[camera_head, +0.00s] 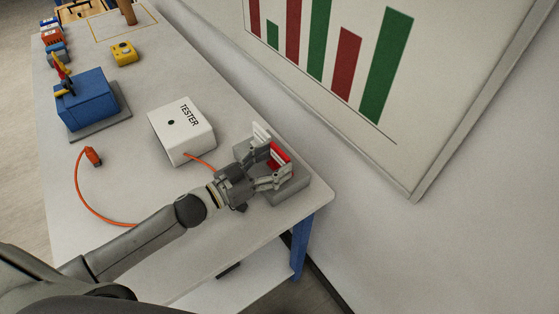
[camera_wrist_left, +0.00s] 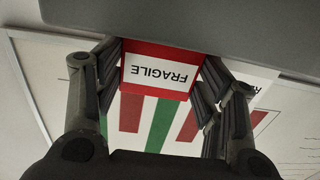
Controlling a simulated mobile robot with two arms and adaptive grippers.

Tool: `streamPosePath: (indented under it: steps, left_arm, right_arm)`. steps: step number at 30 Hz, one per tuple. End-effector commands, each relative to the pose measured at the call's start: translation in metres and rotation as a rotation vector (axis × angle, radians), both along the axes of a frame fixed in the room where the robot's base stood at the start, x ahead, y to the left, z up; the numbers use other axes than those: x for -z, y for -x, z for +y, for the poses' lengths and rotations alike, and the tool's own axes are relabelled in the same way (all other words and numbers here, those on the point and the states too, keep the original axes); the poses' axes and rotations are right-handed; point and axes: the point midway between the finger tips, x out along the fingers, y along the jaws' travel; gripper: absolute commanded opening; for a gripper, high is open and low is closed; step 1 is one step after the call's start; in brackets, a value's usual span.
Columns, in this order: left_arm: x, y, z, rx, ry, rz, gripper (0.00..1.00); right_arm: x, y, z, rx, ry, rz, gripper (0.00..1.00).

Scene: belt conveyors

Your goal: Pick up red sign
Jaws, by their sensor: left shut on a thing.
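The red sign (camera_head: 279,155) stands at a grey block (camera_head: 291,186) near the right end of the table. In the left wrist view the sign (camera_wrist_left: 160,70) is red with a white "FRAGILE" label, upside down, between the two fingers. My left gripper (camera_head: 266,163) is shut on the red sign, and its fingers partly hide the sign in the head view. A white sign (camera_head: 261,133) stands just behind the red one. I do not see my right gripper.
A white TESTER box (camera_head: 181,132) with an orange cable stands left of the gripper. A blue box (camera_head: 86,103) and a yellow device (camera_head: 124,53) are farther left. The wall with a chart board (camera_head: 335,55) is close behind the table.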

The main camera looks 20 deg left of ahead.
Motion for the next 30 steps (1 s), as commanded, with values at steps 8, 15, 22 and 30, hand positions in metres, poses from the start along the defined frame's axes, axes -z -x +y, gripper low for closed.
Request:
streamPosePath:
  steps: [8, 15, 22, 30]
  left_arm:
    - [-0.002, 0.001, 0.001, 0.000, -0.001, -0.001, 0.44]
    - [-0.020, 0.003, 0.003, 0.002, -0.001, -0.005, 0.44]
    - [-0.060, 0.003, 0.003, 0.003, -0.003, -0.006, 0.44]
    - [-0.067, 0.025, 0.019, 0.000, -0.001, 0.004, 0.44]
  right_arm:
    - [0.001, 0.000, 0.000, 0.000, 0.001, 0.000, 0.68]
    - [0.005, 0.000, -0.002, -0.001, 0.003, -0.001, 0.68]
    - [0.007, 0.000, -0.004, -0.002, 0.004, 0.000, 0.68]
    - [0.016, 0.000, -0.004, -0.002, 0.004, 0.000, 0.68]
